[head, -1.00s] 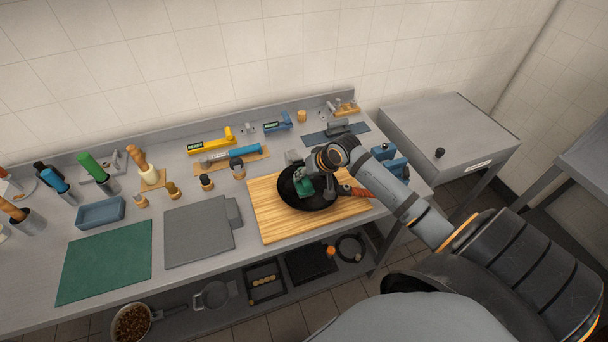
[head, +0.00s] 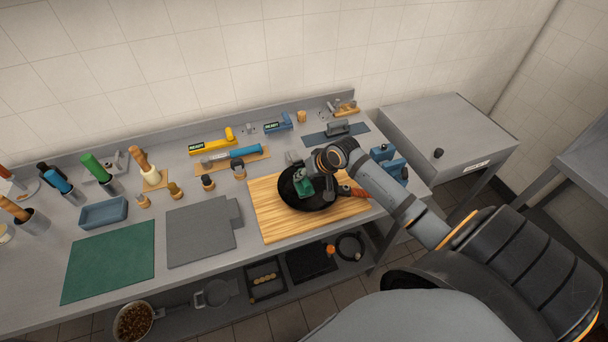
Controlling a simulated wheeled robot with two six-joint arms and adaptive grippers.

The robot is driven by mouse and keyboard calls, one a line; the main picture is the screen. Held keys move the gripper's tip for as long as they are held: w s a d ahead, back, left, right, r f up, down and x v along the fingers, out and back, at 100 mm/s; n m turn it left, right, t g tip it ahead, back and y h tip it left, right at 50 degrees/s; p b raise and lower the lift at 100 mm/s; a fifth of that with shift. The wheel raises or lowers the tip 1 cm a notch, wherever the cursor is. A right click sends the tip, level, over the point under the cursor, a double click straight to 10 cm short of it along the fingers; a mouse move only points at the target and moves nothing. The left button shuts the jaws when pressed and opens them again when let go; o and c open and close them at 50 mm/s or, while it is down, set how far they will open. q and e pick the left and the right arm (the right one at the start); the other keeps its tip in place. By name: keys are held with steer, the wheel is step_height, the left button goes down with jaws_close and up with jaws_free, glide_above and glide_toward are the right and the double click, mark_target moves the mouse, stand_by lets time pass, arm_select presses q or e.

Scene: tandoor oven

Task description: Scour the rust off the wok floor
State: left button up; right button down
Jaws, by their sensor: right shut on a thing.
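The black wok (head: 322,202) lies on a wooden board (head: 272,230), its orange-brown handle (head: 355,191) pointing right. My right gripper (head: 307,180) reaches down over the wok and is shut on a green scouring pad (head: 304,188). The pad is inside the wok, at the left of its floor; whether it presses on the floor is hard to tell. The arm and gripper hide much of the wok's upper right, and I cannot make out rust. My left gripper is not in view.
A grey mat (head: 200,235) and a green mat (head: 108,262) lie left of the board. Yellow (head: 213,142) and blue (head: 278,124) tools stand behind it. A shelf below holds pans and trays.

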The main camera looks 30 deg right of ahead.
steer(key=shift+f, duration=0.65)
steer(key=shift+r, duration=0.1)
steer(key=shift+s+d+p, duration=0.5)
steer(key=shift+d+p, duration=0.05)
steer(key=shift+p, duration=0.15)
steer(key=shift+s+d, duration=0.1)
steer(key=shift+d, duration=0.1)
steer(key=shift+s+d+p, duration=0.25)
steer(key=shift+s+p, duration=0.05)
steer(key=shift+p, duration=0.3)
steer(key=shift+s+d+f, duration=0.1)
steer(key=shift+d+f, duration=0.05)
steer(key=shift+f, duration=0.05)
